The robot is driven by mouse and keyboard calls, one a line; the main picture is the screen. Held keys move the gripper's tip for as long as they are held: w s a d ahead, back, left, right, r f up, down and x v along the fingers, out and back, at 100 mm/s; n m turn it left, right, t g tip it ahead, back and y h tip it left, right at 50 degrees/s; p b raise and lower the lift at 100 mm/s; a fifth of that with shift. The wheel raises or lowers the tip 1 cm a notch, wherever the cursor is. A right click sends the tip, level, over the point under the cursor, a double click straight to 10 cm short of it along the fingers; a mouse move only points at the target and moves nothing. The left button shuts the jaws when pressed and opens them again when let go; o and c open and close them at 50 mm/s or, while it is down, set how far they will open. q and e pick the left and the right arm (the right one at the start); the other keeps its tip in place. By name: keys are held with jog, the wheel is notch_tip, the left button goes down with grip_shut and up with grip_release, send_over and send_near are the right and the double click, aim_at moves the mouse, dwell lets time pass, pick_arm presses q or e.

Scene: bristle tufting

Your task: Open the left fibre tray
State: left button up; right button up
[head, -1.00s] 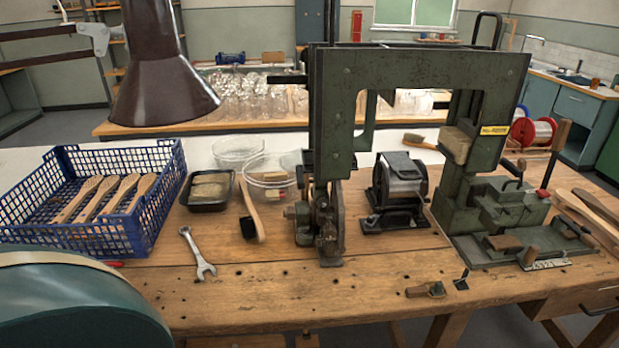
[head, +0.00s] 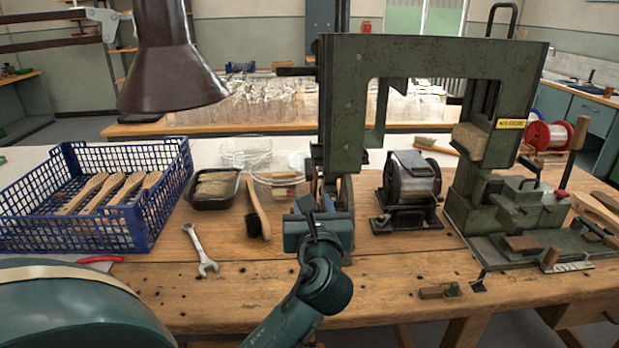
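A black tray (head: 212,200) holding pale tan fibre bundles (head: 217,184) sits on the bench, right of the blue crate. Clear round tubs (head: 246,152) stand behind it and to its right. I cannot tell for sure which of these is the left fibre tray. A teal arm, which looks like my left, comes up from the bottom edge left of centre. Its gripper (head: 318,208) is in front of the lower part of the green machine (head: 342,110), partly covering it. Its fingers are too small and dark to read. My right gripper is not in view.
A blue crate (head: 160,235) with wooden brush handles stands at the left. A wrench (head: 200,250) and a wood-handled brush (head: 257,208) lie on the bench. A wire spool (head: 412,180) stands right of the machine's near column. The bench front (head: 400,275) is mostly clear.

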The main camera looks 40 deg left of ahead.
aim_at(310, 178)
pick_arm(q)
jog(key=x, duration=1.2)
jog(key=shift+c, duration=0.6)
jog(key=shift+f, duration=0.1)
grip_shut()
